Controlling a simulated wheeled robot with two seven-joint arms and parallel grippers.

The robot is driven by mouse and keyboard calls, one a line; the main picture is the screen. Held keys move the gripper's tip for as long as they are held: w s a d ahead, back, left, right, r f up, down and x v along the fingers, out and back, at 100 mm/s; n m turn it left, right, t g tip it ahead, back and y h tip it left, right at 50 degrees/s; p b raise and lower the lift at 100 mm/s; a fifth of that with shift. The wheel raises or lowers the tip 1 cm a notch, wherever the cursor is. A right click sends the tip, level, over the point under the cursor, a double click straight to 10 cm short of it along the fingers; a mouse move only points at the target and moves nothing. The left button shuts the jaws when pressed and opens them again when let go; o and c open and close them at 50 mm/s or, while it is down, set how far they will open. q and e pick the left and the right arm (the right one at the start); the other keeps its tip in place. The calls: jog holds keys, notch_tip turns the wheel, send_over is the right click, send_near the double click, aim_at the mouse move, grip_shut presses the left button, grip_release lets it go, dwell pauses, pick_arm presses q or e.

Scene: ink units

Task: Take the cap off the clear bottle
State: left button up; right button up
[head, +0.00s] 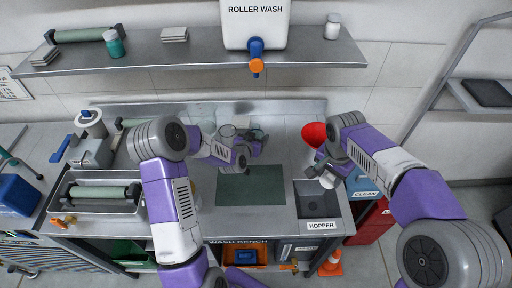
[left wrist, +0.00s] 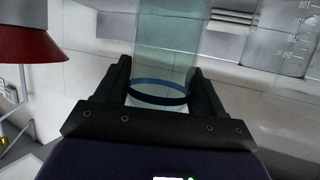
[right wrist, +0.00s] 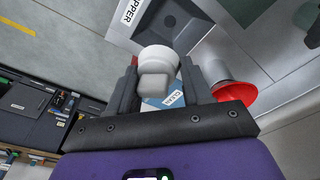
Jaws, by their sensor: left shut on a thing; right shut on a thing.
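The clear bottle (left wrist: 165,50), see-through teal with a dark blue band, stands between the fingers of my left gripper (left wrist: 160,88), which is shut on it. In the head view the bottle (head: 261,136) is small and partly hidden behind my left gripper (head: 254,147), above the back of the bench. Its top is outside the left wrist view. My right gripper (right wrist: 160,85) is shut on a white cap (right wrist: 158,65), well apart from the bottle.
A dark green mat (head: 250,186) lies mid-bench, with the hopper (head: 318,205) to its right. A red funnel (head: 313,134) stands behind my right gripper. A clear beaker (head: 226,131) is left of the bottle. A roller tray (head: 92,192) is at left. A shelf (head: 190,53) runs above.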

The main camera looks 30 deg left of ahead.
pick_arm(q)
jog(key=shift+f, duration=2.1)
jog(key=shift+f, duration=0.1)
jog(key=shift+f+b, duration=0.15)
jog(key=shift+b, duration=0.25)
jog(key=o, duration=1.6)
jog(key=shift+o, duration=0.2)
jog(key=shift+r+p, duration=0.25)
jog(key=shift+p, duration=0.1)
jog(key=v, duration=1.2)
